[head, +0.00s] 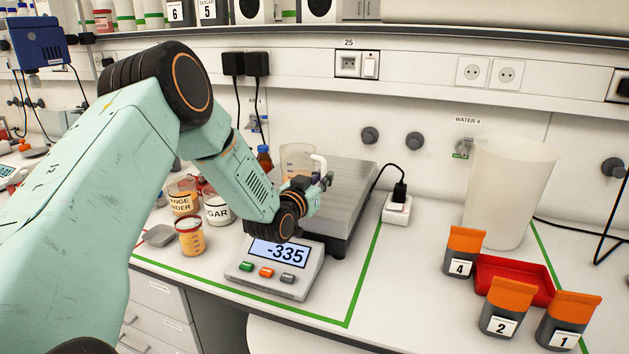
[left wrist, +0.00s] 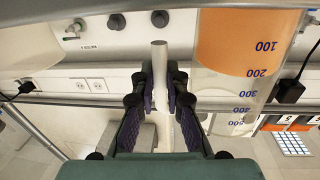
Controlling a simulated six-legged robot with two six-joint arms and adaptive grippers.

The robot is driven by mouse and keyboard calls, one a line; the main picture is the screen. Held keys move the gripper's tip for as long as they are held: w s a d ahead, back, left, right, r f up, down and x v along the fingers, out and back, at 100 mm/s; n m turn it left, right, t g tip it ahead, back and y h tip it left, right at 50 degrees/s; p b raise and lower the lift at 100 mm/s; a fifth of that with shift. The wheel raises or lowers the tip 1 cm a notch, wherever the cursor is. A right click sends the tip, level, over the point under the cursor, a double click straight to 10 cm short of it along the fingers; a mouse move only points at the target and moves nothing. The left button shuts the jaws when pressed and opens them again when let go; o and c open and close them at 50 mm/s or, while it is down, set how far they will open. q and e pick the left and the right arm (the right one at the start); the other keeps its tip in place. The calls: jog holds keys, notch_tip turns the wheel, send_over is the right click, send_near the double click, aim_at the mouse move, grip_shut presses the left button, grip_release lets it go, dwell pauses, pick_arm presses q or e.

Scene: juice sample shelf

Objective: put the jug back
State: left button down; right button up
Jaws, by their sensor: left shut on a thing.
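The jug (head: 297,157) is clear with an orange content, partly hidden behind my left arm in the head view. In the left wrist view the jug (left wrist: 240,45) shows blue marks and the orange content. My left gripper (head: 318,187) is shut on the jug's white handle (head: 320,165). In the left wrist view my gripper's fingers (left wrist: 160,90) lie on both sides of the handle (left wrist: 160,58). The jug appears above the scale's plate (head: 350,185), and the scale's display (head: 280,252) reads -335. My right gripper is not in view.
A large empty-looking translucent beaker (head: 508,190) stands at the right. Orange-topped packs (head: 503,308) surround a red tray (head: 520,268). Labelled jars (head: 218,209) and a small orange jar (head: 190,238) stand left of the scale.

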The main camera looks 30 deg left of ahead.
pick_arm(q)
notch_tip(320, 180, up, 10)
jog(key=shift+f, duration=0.15)
